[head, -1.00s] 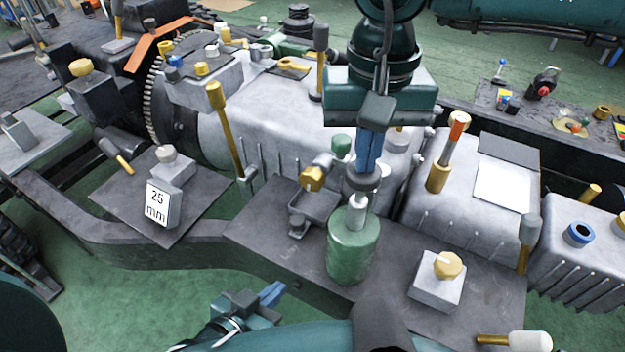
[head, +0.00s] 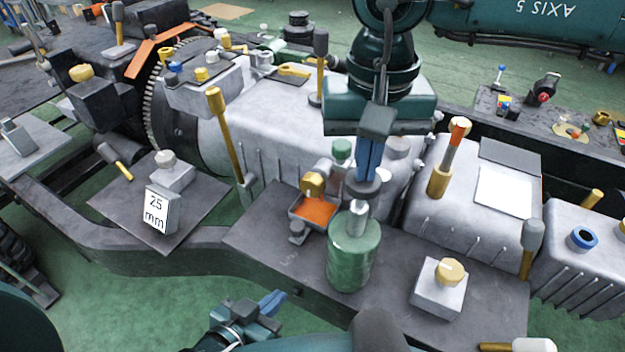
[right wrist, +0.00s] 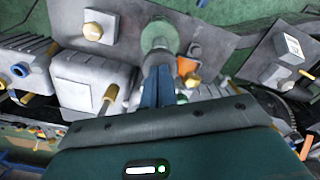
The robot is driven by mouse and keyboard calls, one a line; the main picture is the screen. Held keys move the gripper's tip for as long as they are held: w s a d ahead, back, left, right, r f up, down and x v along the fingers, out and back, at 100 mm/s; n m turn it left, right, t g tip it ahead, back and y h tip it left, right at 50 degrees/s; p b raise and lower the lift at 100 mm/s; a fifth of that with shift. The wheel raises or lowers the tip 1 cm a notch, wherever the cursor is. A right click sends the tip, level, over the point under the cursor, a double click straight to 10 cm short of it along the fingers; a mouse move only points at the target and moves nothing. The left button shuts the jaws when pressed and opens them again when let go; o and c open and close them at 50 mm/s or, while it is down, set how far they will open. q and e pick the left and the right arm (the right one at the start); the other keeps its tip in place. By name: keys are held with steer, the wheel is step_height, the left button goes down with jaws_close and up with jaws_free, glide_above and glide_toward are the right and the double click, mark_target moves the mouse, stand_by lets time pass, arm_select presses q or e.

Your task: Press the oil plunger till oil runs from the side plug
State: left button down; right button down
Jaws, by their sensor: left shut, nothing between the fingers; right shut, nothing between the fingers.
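The green oil can (head: 353,256) stands upright on the grey chassis plate, with a short light plunger rod (head: 356,214) under a dark disc at its top. My right gripper (head: 367,178) points down with its blue fingers shut, its tips at the dark disc; exact contact is hard to see. In the right wrist view the shut fingers (right wrist: 158,82) reach toward the can (right wrist: 159,36). The brass side plug (head: 313,184) sits above a small tray (head: 296,217) holding orange oil (head: 316,209). My left gripper (head: 270,302) is shut and empty at the bottom, away from the can.
A grey block with a brass knob (head: 438,299) stands right of the can. A brass-handled lever (head: 438,180) rises from the grey housing behind it. A "25 mm" block (head: 161,209) stands on a plate at left. Green floor is open at the front left.

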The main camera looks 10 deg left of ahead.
steer(key=shift+r+p, duration=1.9)
steer(key=shift+r, duration=1.2)
